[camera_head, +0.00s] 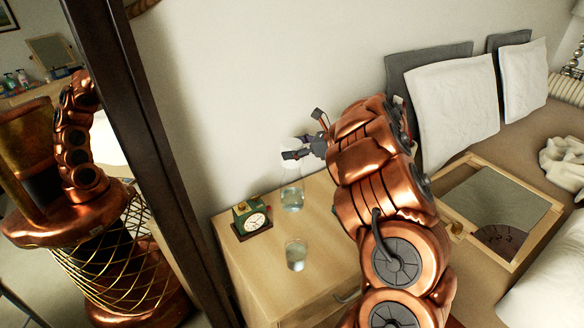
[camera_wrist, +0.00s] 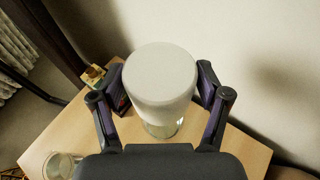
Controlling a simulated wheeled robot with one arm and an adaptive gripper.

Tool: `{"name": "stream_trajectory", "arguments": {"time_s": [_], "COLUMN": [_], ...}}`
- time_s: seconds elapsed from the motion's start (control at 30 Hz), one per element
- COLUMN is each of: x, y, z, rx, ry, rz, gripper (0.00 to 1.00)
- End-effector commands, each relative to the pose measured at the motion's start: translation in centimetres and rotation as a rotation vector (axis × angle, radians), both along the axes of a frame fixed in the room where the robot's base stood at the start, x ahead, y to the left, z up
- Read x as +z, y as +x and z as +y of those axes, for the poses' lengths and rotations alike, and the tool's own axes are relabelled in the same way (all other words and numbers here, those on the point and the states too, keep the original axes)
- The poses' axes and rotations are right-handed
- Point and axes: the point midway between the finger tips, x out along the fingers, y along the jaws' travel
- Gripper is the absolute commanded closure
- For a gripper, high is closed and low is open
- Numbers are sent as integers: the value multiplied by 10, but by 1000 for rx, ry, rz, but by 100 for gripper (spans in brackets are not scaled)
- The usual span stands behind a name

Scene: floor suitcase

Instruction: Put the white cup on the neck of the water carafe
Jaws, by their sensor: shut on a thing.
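The white cup (camera_wrist: 160,75) is between the two fingers of my gripper (camera_wrist: 161,93) in the wrist view, its closed round end facing the camera. My gripper is shut on it. The clear water carafe (camera_head: 292,196) stands on the wooden nightstand, with water in its lower part. In the wrist view the carafe (camera_wrist: 162,129) shows just below the cup, in line with it. The cup hides the carafe's neck there, so I cannot tell whether they touch. In the head view my gripper (camera_head: 300,152) is at the height of the carafe's top, and the cup is barely visible against the pale wall.
A drinking glass (camera_head: 296,255) stands on the nightstand (camera_head: 262,284) in front of the carafe. A green clock (camera_head: 251,217) is at the left. The bed, with pillows (camera_head: 458,110) and a framed mirror tray (camera_head: 500,210), lies right. A dark mirror frame (camera_head: 150,130) rises at left.

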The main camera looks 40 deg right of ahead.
Motion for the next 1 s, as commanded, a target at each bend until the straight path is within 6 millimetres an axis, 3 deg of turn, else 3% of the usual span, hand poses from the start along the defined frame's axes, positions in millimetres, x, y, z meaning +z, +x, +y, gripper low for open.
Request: {"name": "stream_trajectory", "arguments": {"time_s": [0.6, 0.83, 0.87, 1.0], "x": [-57, -60, -60, -60], "y": [2, 2, 1, 1], "z": [3, 3, 3, 3], "rx": [1, 2, 2, 2], "ry": [0, -3, -3, -3], "rz": [1, -1, 0, 0], "gripper": [67, 67, 24, 9]}}
